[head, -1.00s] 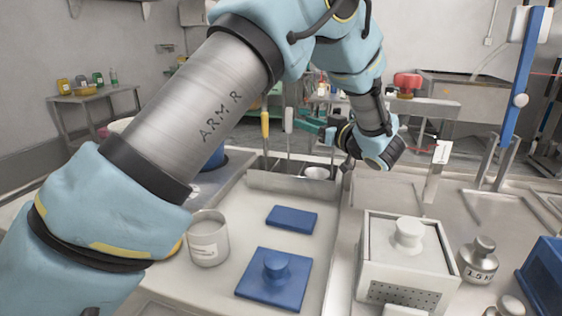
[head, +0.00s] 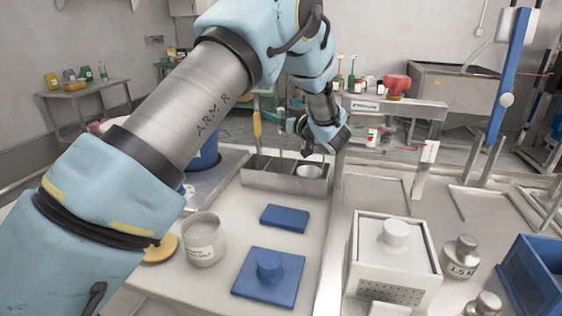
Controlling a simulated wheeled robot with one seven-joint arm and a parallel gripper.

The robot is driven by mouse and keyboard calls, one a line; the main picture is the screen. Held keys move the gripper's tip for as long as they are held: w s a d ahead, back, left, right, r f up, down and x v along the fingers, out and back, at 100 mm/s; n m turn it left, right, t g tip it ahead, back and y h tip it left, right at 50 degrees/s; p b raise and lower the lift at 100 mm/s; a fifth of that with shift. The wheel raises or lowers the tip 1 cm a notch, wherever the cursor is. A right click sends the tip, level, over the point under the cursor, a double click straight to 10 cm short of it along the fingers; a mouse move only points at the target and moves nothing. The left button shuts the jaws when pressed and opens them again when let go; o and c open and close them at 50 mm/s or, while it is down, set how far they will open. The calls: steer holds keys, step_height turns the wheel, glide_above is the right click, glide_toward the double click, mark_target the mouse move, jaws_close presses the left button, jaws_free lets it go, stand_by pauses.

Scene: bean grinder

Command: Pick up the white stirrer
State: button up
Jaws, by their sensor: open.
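The white stirrer (head: 281,114) stands upright in the metal rack (head: 262,180) at the back of the work surface. Only its pale handle and thin shaft show, and its lower end is hidden in the rack. My gripper (head: 290,127) is open and just right of the stirrer's handle, at about handle height in the picture. The fingertips are small and dark here, so I cannot tell whether they touch the handle or stand around it.
A yellow-handled tool (head: 257,124) stands left of the stirrer in the same rack. A round white cup (head: 309,171) sits at the rack's right end. Nearer are a labelled beaker (head: 204,242), a blue block (head: 284,217), a blue lidded piece (head: 284,289) and a white box (head: 398,262).

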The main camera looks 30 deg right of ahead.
jaws_close()
stand_by(0.6)
